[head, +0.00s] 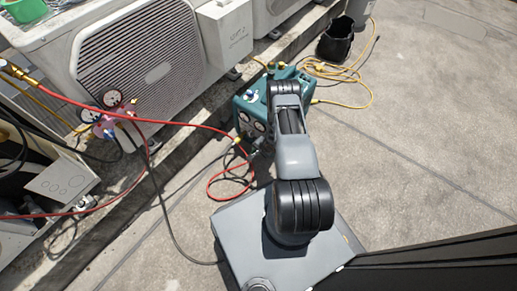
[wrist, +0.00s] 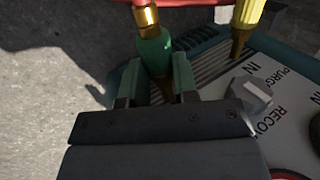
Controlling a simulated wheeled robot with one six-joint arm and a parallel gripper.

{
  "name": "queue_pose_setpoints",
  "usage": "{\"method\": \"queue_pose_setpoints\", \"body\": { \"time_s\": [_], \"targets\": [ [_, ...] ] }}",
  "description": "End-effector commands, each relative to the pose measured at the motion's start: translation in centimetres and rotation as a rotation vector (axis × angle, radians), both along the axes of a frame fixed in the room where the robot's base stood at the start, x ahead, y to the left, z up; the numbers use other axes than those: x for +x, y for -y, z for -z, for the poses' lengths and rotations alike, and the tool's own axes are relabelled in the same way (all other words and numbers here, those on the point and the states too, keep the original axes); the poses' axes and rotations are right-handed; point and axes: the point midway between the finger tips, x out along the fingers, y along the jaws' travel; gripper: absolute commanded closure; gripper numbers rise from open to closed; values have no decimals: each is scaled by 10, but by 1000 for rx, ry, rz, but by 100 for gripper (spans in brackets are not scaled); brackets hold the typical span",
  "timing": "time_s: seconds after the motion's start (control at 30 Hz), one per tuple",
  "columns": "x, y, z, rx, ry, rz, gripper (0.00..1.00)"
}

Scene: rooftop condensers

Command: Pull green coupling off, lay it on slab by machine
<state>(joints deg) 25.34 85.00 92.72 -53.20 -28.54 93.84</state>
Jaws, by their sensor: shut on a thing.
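The green coupling (wrist: 153,52) shows in the wrist view, with a brass collar and red hose (wrist: 183,4) above it and a brass piece below. My gripper (wrist: 156,72) is shut on it, one finger on each side. I cannot tell whether the coupling is still seated on its port. The teal machine (head: 245,117) stands on the concrete in the head view. Its labelled panel (wrist: 285,85) and a knob show right of the coupling in the wrist view. My arm hides the gripper and coupling in the head view. The concrete slab (head: 420,130) lies bare right of the machine.
A yellow coupling (wrist: 249,20) stands right of the green one. Red hose (head: 190,122) runs from the gauge manifold (head: 108,118). Yellow hose (head: 345,85) curls behind the machine, near a black bucket (head: 336,40). A condenser (head: 140,70) stands at left.

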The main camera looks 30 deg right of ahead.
Motion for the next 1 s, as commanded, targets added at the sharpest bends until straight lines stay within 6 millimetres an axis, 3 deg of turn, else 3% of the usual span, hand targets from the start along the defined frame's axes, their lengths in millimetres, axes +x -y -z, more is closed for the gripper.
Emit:
{"method": "queue_pose_setpoints", "body": {
  "time_s": [0.27,1.0],
  "targets": [
    [0,-2,0,0,0,-1,100],
    [-13,-29,-1,1,1,-1,100]
  ]
}}
